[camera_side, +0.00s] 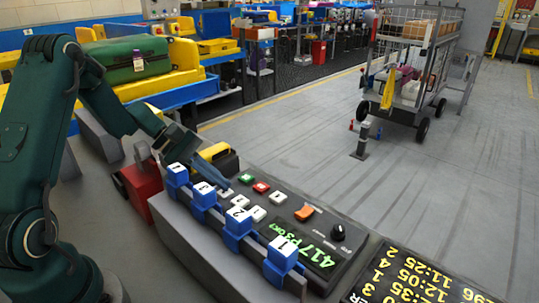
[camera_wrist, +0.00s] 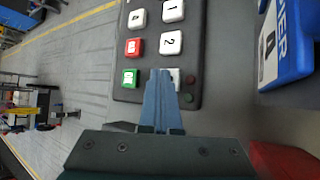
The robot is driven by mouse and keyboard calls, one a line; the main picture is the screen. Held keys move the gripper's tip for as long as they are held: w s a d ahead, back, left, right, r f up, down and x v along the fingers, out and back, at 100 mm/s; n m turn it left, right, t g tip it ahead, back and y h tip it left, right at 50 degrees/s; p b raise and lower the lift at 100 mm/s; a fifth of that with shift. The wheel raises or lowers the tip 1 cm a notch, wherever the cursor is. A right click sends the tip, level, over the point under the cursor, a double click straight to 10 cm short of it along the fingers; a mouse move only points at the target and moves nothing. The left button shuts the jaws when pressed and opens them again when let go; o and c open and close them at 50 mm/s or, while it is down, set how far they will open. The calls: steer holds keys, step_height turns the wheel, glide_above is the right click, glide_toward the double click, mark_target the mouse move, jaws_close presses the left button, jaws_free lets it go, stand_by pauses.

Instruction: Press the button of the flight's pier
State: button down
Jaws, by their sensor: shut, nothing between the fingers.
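The dark button panel (camera_side: 315,230) carries white, red and green buttons; its green display reads 417 and what looks like P3. In the wrist view, white buttons 1 (camera_wrist: 173,11), 2 (camera_wrist: 171,42) and 4 (camera_wrist: 136,19) show, with a red button (camera_wrist: 134,47) and a green button (camera_wrist: 129,78). A further white button (camera_wrist: 176,76) beside the green one is partly hidden by my fingers, its label unreadable. My gripper (camera_wrist: 160,72) is shut and empty, its blue tips over the panel between these two buttons; it also shows in the side view (camera_side: 222,186). I cannot tell whether it touches.
Numbered blue pier blocks (camera_side: 239,241) stand in a row along the panel's near side; one (camera_wrist: 290,45) shows in the wrist view. The panel also has an orange switch (camera_side: 304,212) and a black knob (camera_side: 338,232). A board with yellow figures (camera_side: 405,285) lies lower right.

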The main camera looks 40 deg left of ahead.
mark_target(221, 191)
steer(key=shift+r, duration=0.9)
steer(key=shift+r, duration=2.5)
steer(key=shift+d, duration=0.15)
